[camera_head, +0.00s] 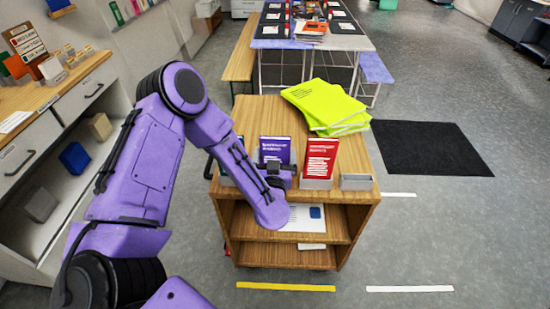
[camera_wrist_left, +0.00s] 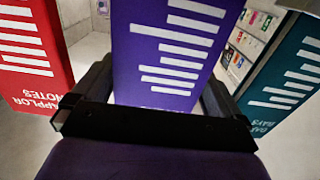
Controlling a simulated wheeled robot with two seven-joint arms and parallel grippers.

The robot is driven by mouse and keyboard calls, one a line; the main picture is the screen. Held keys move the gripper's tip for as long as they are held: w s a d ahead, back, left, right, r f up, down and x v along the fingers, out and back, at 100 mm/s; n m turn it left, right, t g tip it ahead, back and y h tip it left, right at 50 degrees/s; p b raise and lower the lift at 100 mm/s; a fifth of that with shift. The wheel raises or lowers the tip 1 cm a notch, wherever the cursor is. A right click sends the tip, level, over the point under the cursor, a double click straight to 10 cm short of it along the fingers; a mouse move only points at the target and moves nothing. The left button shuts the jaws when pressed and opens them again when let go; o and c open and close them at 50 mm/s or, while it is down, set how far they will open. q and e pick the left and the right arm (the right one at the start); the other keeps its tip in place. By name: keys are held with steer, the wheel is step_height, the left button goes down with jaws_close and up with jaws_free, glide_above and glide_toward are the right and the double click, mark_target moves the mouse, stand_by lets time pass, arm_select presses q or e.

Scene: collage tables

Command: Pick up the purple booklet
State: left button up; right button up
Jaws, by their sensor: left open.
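The purple booklet (camera_head: 274,148) stands upright on the wooden cart, left of a red booklet (camera_head: 321,155). My left gripper (camera_head: 279,172) is in front of it at its lower part, and my forearm hides some of the area below. In the left wrist view the purple booklet (camera_wrist_left: 172,55), with white lines of print, lies between the two open fingers of my left gripper (camera_wrist_left: 152,95). A gap shows beside it, and I cannot tell whether either finger touches it. My right gripper is not in view.
The wrist view shows the red booklet (camera_wrist_left: 30,60) on one side and a teal booklet (camera_wrist_left: 285,80) on the other. The wooden cart (camera_head: 235,118) also bears lime-green books (camera_head: 325,102) and an empty grey holder (camera_head: 356,182). A drawer cabinet (camera_head: 60,112) stands left.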

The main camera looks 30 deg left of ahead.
arm_select(q)
steer(key=c, duration=0.7)
steer(key=shift+c, duration=0.2)
